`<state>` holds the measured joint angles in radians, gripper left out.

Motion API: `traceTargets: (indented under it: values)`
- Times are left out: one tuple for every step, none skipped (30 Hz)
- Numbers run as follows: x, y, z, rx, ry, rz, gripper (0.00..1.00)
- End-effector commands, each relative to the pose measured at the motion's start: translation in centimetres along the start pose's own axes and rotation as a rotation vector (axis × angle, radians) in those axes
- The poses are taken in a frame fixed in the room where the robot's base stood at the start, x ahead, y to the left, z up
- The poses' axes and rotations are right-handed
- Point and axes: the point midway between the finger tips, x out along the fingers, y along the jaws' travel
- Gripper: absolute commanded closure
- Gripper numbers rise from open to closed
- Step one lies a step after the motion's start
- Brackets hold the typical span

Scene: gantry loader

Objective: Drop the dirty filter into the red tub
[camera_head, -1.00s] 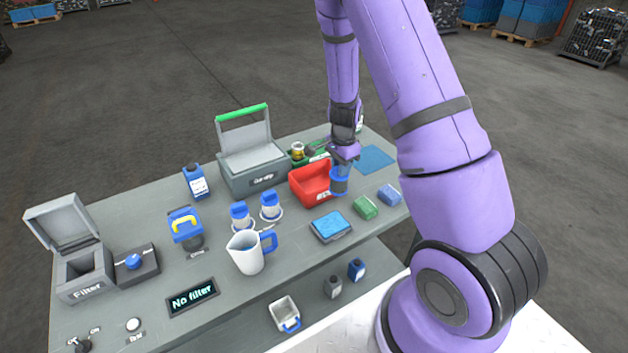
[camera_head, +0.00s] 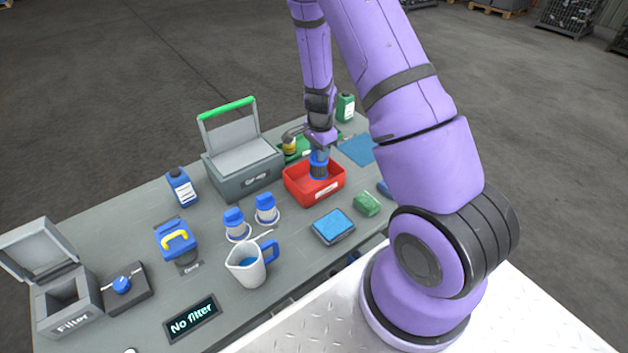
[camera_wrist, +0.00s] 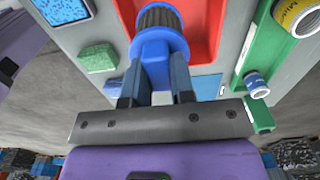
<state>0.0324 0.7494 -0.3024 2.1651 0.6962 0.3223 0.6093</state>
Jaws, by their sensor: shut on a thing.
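The dirty filter (camera_head: 319,168) is a dark grey ribbed cylinder with blue ends. My gripper (camera_head: 319,152) is shut on its blue upper end and holds it upright over the red tub (camera_head: 298,190). In the wrist view the filter (camera_wrist: 158,20) shows its grey pleats and blue cap between the fingers of my gripper (camera_wrist: 156,78), with the red tub (camera_wrist: 203,38) behind it. I cannot tell how far its lower end reaches into the tub.
A green tray (camera_head: 326,145) stands behind the tub, with a green bottle (camera_head: 345,107) beyond. A green sponge (camera_head: 367,203) and a blue pad (camera_head: 333,226) lie in front. Left are a grey box (camera_head: 240,178), two blue-capped filters (camera_head: 265,209), a jug (camera_head: 246,265) and a "No filter" display (camera_head: 193,318).

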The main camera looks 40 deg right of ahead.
Motion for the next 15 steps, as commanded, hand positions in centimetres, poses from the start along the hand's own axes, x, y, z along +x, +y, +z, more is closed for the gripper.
traceTargets:
  values:
    - [0.6, 0.0, -0.1, 0.002, 0.0, 0.002, 1.0]
    - [0.9, 0.0, -0.1, 0.002, 0.0, 0.001, 1.0]
    - [1.3, 0.0, 0.0, 0.002, 0.0, 0.001, 1.0]
    - [1.5, 0.0, -0.1, 0.001, 0.0, 0.001, 1.0]
    - [1.8, 0.0, -0.1, 0.001, 0.0, 0.001, 1.0]
    - [2.0, 0.0, -0.1, 0.0, 0.0, 0.001, 1.0]
    - [2.2, 0.0, -0.1, 0.0, 0.0, 0.001, 1.0]
    - [2.3, 0.0, -0.1, 0.0, 0.0, 0.0, 1.0]
    - [2.5, 0.0, 0.0, 0.0, 0.0, 0.0, 1.0]
    - [2.6, 0.0, 0.0, 0.0, 0.0, -0.001, 1.0]
    - [2.6, 0.0, 0.0, 0.0, 0.0, -0.001, 1.0]
    - [2.7, 0.0, 0.0, 0.0, 0.0, -0.001, 1.0]
    - [2.7, 0.0, 0.0, 0.0, 0.0, -0.001, 1.0]
    - [2.7, 0.0, 0.0, 0.0, 0.0, -0.001, 1.0]
    - [2.8, 0.0, 0.0, 0.0, 0.0, -0.001, 1.0]
